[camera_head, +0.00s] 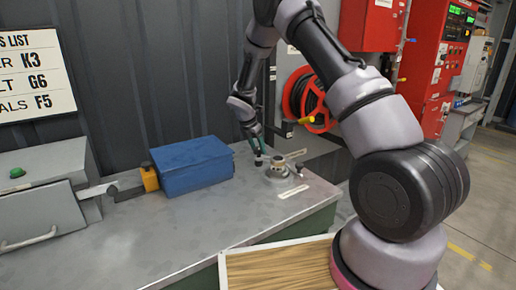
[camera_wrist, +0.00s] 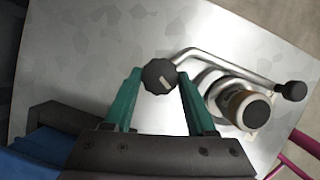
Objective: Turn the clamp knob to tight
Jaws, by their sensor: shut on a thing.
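The black clamp knob (camera_wrist: 159,76), fluted with a pale line on its top, sits between the two green fingers of my gripper (camera_wrist: 160,80) in the wrist view. The gripper is shut on it near the fingertips. Beside it on the right stands a round metal fitting with a brown and black centre (camera_wrist: 247,107). A bent metal rod passes behind it to a black ball end (camera_wrist: 291,91). In the head view my gripper (camera_head: 257,150) points down at the knob (camera_head: 258,161), left of the metal fitting (camera_head: 277,169). The knob's underside is hidden.
A blue box (camera_head: 192,166) lies on the metal bench (camera_head: 200,225) left of my gripper, also at the wrist view's lower left. A grey case (camera_head: 40,213) stands further left. A red hose reel (camera_head: 308,98) hangs behind. The bench front is clear.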

